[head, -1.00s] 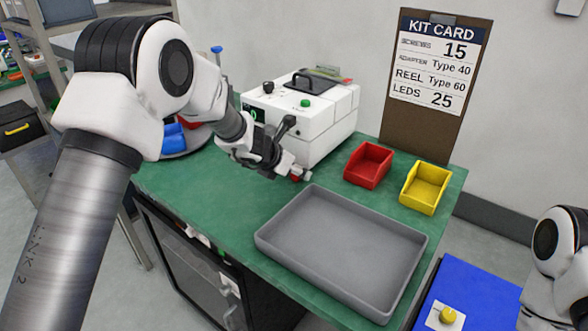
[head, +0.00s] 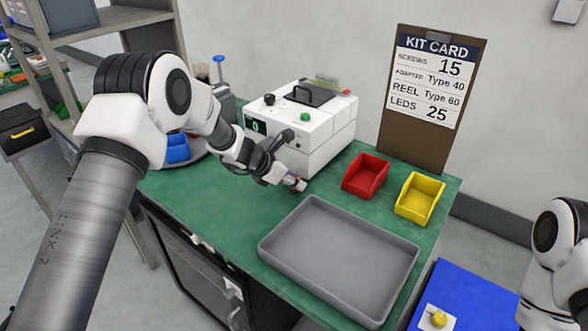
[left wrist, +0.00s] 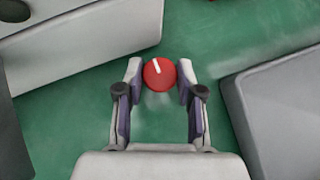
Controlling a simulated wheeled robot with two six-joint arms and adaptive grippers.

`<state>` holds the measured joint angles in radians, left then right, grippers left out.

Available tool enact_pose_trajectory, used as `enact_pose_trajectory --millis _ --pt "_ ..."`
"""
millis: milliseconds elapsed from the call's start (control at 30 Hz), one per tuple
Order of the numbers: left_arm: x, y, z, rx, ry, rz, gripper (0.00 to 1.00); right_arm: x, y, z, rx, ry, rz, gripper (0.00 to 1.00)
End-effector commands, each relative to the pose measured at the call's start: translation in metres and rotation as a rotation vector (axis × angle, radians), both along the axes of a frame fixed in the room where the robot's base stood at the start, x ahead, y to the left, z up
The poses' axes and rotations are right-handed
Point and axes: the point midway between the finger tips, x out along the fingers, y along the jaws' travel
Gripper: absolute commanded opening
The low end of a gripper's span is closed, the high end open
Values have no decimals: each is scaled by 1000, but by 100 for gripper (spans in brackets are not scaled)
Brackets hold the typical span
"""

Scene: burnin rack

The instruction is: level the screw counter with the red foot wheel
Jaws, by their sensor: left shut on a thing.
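The screw counter (head: 315,125) is a white box with a green button, a black knob and a small lit display, standing at the back of the green bench. The red foot wheel (left wrist: 159,74) with a white mark lies between the fingertips of my left gripper (left wrist: 160,82) in the left wrist view. The gripper is shut on the wheel, one finger on each side. In the head view my left gripper (head: 297,183) is at the counter's front lower corner and mostly hides the wheel. My right gripper is out of view; only part of the right arm shows at the right edge.
A grey tray (head: 345,307) lies on the bench in front of the counter. A red bin (head: 366,176) and a yellow bin (head: 419,199) stand right of it. A kit card (head: 432,95) leans at the back.

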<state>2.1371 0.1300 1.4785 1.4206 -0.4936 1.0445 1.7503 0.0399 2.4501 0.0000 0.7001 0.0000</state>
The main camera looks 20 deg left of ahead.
Motion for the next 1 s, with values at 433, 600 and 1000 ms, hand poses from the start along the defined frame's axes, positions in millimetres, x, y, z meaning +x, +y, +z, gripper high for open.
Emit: enact_pose_trajectory --millis 433,600,1000 --pt "2 2 0 0 -1 -296 2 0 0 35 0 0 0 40" --pt "2 2 -1 1 1 -349 2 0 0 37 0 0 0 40" --pt "2 2 -1 0 1 -368 2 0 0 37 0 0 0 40"
